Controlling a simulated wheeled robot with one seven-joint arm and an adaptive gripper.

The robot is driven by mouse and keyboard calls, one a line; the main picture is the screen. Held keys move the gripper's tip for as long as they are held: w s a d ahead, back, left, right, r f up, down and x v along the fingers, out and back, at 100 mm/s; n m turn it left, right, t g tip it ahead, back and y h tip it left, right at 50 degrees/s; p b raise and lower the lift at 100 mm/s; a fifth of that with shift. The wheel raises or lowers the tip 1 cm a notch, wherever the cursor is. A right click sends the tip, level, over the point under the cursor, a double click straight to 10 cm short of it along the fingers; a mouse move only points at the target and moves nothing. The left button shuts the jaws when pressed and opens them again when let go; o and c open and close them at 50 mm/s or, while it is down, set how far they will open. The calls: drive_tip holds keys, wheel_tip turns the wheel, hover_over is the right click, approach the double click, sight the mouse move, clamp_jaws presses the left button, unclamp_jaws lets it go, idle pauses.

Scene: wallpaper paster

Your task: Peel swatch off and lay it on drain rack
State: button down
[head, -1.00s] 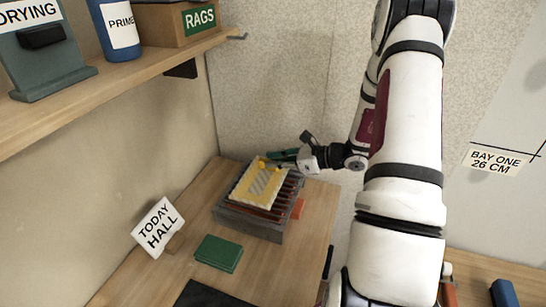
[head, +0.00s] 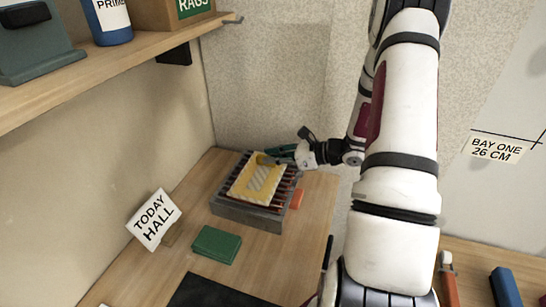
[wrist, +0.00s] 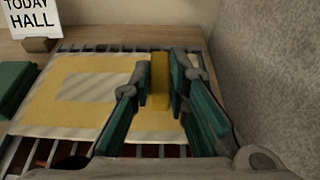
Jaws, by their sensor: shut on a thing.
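The swatch (head: 255,184) is a yellow sheet with a pale striped middle. It lies over the bars of the grey drain rack (head: 246,214) on the wooden bench. The wrist view also shows the swatch (wrist: 55,115) spread nearly flat on the rack (wrist: 10,150), with bars showing past its near edge. My gripper (head: 268,158) is at the swatch's far right part. In the wrist view my gripper (wrist: 160,85) is shut on an upright yellow strip of the swatch between its green fingers. The fingers hide part of the sheet's right side.
A "TODAY HALL" sign (head: 153,219) and a green block (head: 216,245) stand left and in front of the rack. A dark mat (head: 215,292) lies at the front. An orange piece (head: 297,198) is beside the rack. Walls rise close behind. A shelf (head: 120,62) juts out at upper left.

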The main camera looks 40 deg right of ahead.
drive_tip(key=shift+f+b, duration=0.45)
drive_tip(key=shift+f, duration=0.2)
drive_tip(key=c, duration=1.5)
unclamp_jaws()
drive_tip(key=shift+o, duration=0.2)
drive_tip(key=v, duration=1.2)
